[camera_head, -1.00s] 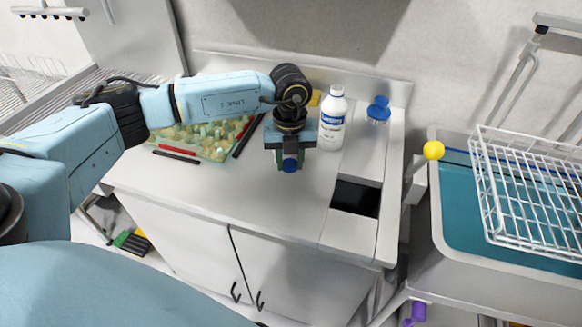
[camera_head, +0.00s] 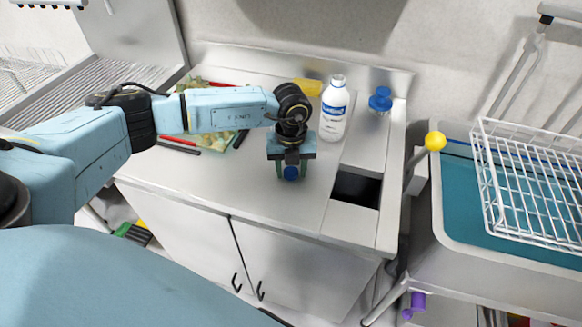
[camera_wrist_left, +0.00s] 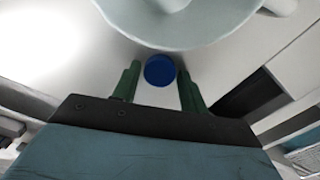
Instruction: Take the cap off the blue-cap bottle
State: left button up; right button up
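A white bottle (camera_head: 332,120) with a blue label stands upright at the back of the counter in the head view, its top white with no blue cap on it. My left gripper (camera_head: 291,174) is apart from the bottle, to its front left, with its green fingers pointing down. A round blue cap (camera_head: 291,173) sits between the fingertips. The wrist view also shows the blue cap (camera_wrist_left: 160,70) between the two green fingers of my left gripper (camera_wrist_left: 159,78), which hold it. My right gripper is not in view.
A blue object (camera_head: 380,101) stands right of the bottle. A yellow item (camera_head: 307,86) lies behind my gripper. A dark rectangular opening (camera_head: 357,189) is at the counter's right. A sink (camera_head: 455,215) with a white wire rack (camera_head: 530,190) is further right. The front counter is clear.

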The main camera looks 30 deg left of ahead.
pick_arm(q)
jog(key=shift+o, duration=0.8)
